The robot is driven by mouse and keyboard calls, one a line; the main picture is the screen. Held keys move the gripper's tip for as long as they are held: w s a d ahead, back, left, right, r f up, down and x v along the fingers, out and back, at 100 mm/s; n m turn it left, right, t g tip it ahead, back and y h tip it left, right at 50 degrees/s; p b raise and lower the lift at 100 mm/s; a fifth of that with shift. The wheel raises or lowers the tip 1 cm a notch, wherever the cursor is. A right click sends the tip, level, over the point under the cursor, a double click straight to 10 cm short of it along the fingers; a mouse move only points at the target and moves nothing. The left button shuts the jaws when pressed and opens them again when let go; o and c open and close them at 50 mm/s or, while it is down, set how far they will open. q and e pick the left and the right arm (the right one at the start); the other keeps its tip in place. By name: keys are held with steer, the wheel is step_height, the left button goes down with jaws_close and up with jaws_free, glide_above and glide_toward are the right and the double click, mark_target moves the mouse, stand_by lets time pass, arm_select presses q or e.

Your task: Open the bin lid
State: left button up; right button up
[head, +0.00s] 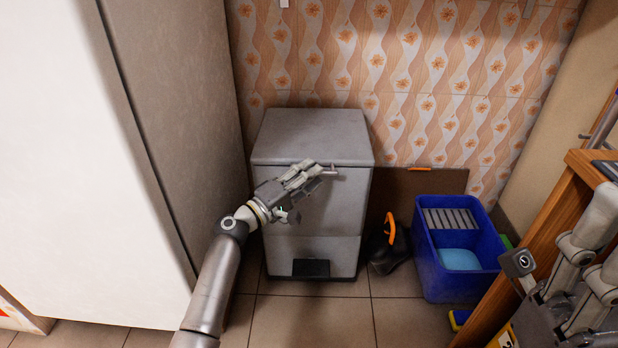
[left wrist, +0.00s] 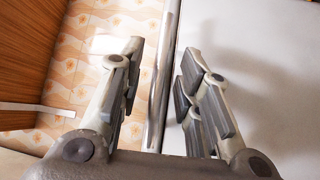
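The grey bin (head: 313,215) stands against the wall in the head view. Its lid (head: 312,135) is down and level. A thin metal bar (left wrist: 160,80), which looks like a handle, runs along the lid's front edge; its right end shows in the head view (head: 330,172). My left gripper (head: 312,176) is at the front of the lid and hides most of the bar. In the left wrist view its fingers (left wrist: 163,70) are apart, with the bar between them and no clear contact. My right gripper (head: 570,285) is only partly visible at the lower right.
A tall white cabinet (head: 90,130) stands left of the bin. A blue bucket (head: 455,275) and a dark brush-like item with an orange handle (head: 389,230) stand to the right. A wooden table (head: 545,235) is at the right. Free floor (head: 310,320) lies before the bin.

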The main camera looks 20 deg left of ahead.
arm_select(q)
steer(key=shift+w, duration=0.1)
jaws_close()
stand_by(0.3)
steer(key=shift+r, duration=0.15)
steer(key=shift+r+p, duration=0.1)
steer(key=shift+p, duration=0.25)
